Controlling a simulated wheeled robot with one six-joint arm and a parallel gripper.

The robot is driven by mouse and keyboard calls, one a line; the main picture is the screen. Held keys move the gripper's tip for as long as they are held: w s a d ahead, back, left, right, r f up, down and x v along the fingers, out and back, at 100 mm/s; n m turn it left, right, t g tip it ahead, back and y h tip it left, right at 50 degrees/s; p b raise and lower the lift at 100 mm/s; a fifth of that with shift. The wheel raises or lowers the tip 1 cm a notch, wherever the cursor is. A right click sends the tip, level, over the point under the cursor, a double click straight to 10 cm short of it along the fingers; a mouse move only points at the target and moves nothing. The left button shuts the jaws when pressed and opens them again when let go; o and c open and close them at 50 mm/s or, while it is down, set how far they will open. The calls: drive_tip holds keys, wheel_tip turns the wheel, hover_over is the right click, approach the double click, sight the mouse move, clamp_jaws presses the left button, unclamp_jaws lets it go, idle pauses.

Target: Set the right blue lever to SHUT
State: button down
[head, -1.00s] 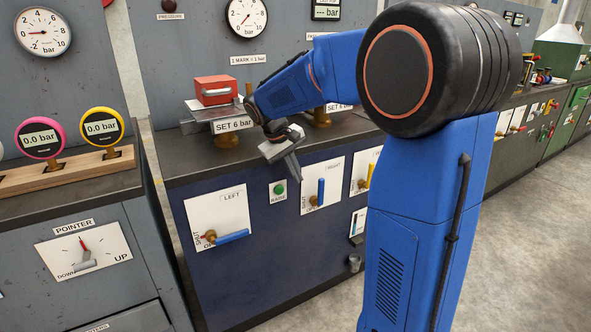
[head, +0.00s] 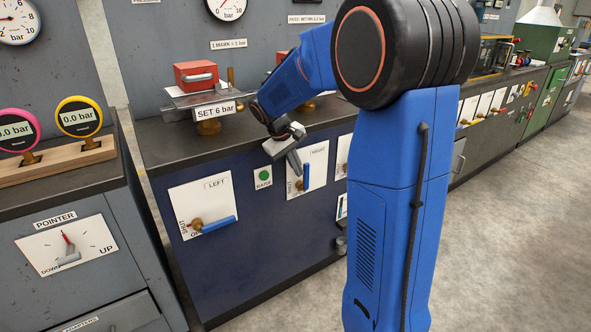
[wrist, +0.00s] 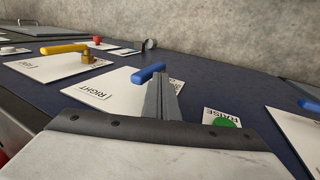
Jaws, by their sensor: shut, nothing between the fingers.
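The right blue lever (head: 306,176) stands upright on its white plate (head: 318,160), whose SHUT wording runs along the left side. In the wrist view, the lever's blue handle (wrist: 148,73) shows just past my fingertips, and its pivot is hidden behind them. My gripper (head: 298,172) is shut and empty, its fingers pointing down just left of the lever in the head view. I cannot tell whether they touch it. The RIGHT label (wrist: 95,90) shows on the plate in the wrist view.
The left blue lever (head: 219,224) lies nearly level on its own plate. A green RAISE button (head: 264,175) sits between the two plates, close to my gripper. A yellow lever (wrist: 64,48) is on a neighbouring plate. Open floor lies to the right.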

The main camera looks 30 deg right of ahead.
sight(306, 163)
drive_tip(key=shift+d, duration=0.1)
drive_tip(key=shift+w+d+r+y, duration=0.1)
drive_tip(key=shift+d+r+y, duration=0.1)
drive_tip(key=shift+d+y, duration=0.7)
drive_tip(key=shift+d+r+y, duration=0.15)
drive_tip(key=shift+d+y, duration=0.7)
drive_tip(key=shift+y, duration=0.05)
drive_tip(key=shift+w+d+f+y, duration=0.1)
drive_tip(key=shift+d+f+y, duration=0.4)
drive_tip(key=shift+d+y, duration=0.75)
drive_tip(key=shift+s+d+f+y, duration=0.1)
drive_tip(key=shift+d+f+y, duration=0.4)
drive_tip(key=shift+d+y, duration=0.7)
drive_tip(key=shift+w+d+f+y, duration=0.1)
drive_tip(key=shift+d+f+y, duration=0.4)
drive_tip(key=shift+d+y, duration=0.75)
